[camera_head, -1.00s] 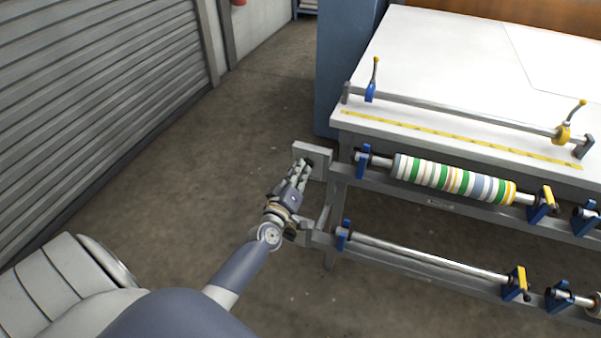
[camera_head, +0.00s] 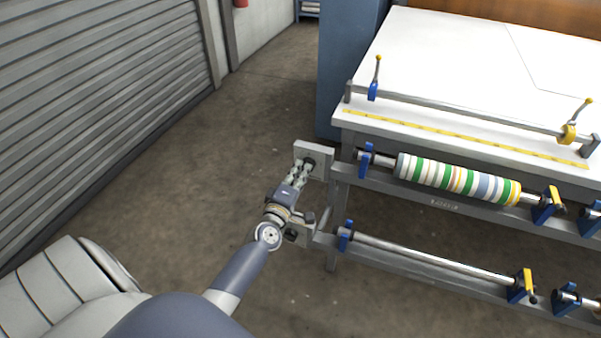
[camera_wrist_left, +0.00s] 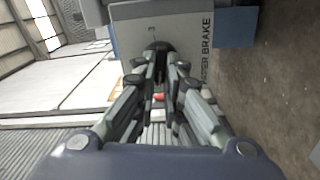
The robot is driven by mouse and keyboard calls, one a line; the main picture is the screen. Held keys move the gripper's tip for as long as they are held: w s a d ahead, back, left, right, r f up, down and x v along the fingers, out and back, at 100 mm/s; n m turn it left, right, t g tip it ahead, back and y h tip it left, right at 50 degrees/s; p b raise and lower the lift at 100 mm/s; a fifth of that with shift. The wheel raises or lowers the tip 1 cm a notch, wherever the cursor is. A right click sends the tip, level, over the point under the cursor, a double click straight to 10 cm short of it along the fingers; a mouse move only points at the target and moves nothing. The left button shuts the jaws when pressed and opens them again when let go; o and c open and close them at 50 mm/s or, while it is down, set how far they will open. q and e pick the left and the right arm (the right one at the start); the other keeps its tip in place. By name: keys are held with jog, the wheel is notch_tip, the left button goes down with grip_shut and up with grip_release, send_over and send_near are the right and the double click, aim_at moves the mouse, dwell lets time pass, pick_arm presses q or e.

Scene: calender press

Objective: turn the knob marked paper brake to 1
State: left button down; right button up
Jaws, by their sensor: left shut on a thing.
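The paper brake knob (camera_wrist_left: 158,47) is dark and round. It sits on a grey plate (camera_wrist_left: 185,22) whose printed words read "PAPER BRAKE", partly covered by a finger. In the head view this plate (camera_head: 322,150) is at the left end of the upper roller rail. My left gripper (camera_head: 305,168) reaches up to the knob and is shut on it; its fingers (camera_wrist_left: 160,72) close around the knob in the left wrist view. The fingers hide most of the knob, and I cannot read its pointer or any scale numbers. My right gripper is not in view.
A lower plate (camera_head: 303,238) with a dark knob is close beside my left wrist. A striped roller (camera_head: 455,180) and a bare bar (camera_head: 430,259) lie to the right, under the white table (camera_head: 450,55). The floor to the left is clear.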

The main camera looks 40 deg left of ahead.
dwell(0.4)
pick_arm(q)
jog(key=c, duration=1.7)
grip_release()
jog(key=shift+s, duration=0.1)
jog(key=v, duration=1.1)
jog(key=shift+s, duration=0.4)
jog(key=shift+d+f, duration=0.1)
jog(key=shift+d, duration=0.05)
